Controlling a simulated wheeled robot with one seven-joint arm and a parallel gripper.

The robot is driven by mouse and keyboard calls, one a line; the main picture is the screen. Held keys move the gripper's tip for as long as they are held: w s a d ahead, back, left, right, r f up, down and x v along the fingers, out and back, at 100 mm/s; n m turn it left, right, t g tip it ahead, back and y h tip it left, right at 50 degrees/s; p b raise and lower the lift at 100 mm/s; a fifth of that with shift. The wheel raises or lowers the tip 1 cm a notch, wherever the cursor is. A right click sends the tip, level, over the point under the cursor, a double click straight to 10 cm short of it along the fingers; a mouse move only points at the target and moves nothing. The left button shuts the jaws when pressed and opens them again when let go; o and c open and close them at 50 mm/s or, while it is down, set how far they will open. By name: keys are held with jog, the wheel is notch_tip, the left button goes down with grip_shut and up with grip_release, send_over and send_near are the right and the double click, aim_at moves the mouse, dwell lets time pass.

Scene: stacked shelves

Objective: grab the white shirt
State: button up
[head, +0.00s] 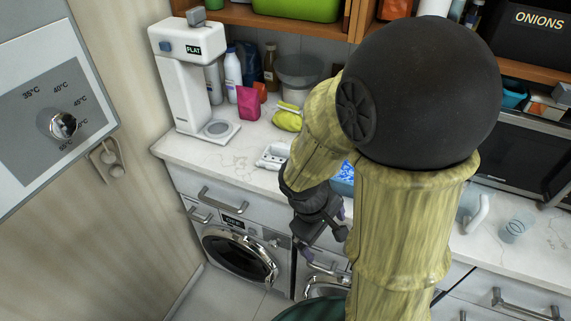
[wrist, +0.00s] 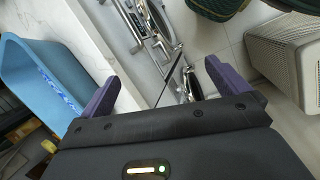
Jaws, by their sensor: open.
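I cannot make out a white shirt in either view. My gripper (head: 325,238) hangs in front of the counter, near the washing machine fronts. In the wrist view my gripper (wrist: 161,72) has its two purple fingers spread wide, with nothing between them. Beyond them are cabinet and machine fronts with metal handles and the floor. My arm hides part of the counter and of the second machine in the head view.
A washing machine (head: 240,253) sits under the white counter (head: 235,158). A blue tub (wrist: 38,75) with blue-patterned contents lies left of my fingers. A white dispenser (head: 180,75) and bottles crowd the counter.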

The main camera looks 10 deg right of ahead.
jog(key=w+d+f+n+t+h+b, duration=0.2)
jog(key=w+f+n+t+h+b, duration=0.2)
jog(key=w+n+h+b, duration=0.5)
jog(key=w+a+r+n+t+y, duration=0.2)
jog(key=w+a+n+t+y, duration=0.1)
jog(key=w+a+n+t, duration=0.6)
jog(key=a+n+t, duration=0.2)
jog(key=a+n, duration=0.2)
jog(key=shift+r+n+t+b, duration=0.2)
jog(key=shift+n+t+b, duration=0.1)
jog(key=shift+n+b, duration=0.1)
jog(key=shift+w+d, duration=0.1)
jog(key=shift+w, duration=0.05)
jog(key=p, duration=0.1)
send_near(279, 155)
jog(key=w+d+r, duration=0.3)
jog(key=w+d, duration=0.1)
jog(key=shift+r, duration=0.35)
jog(key=shift+w+d, duration=0.1)
jog(key=shift+w, duration=0.15)
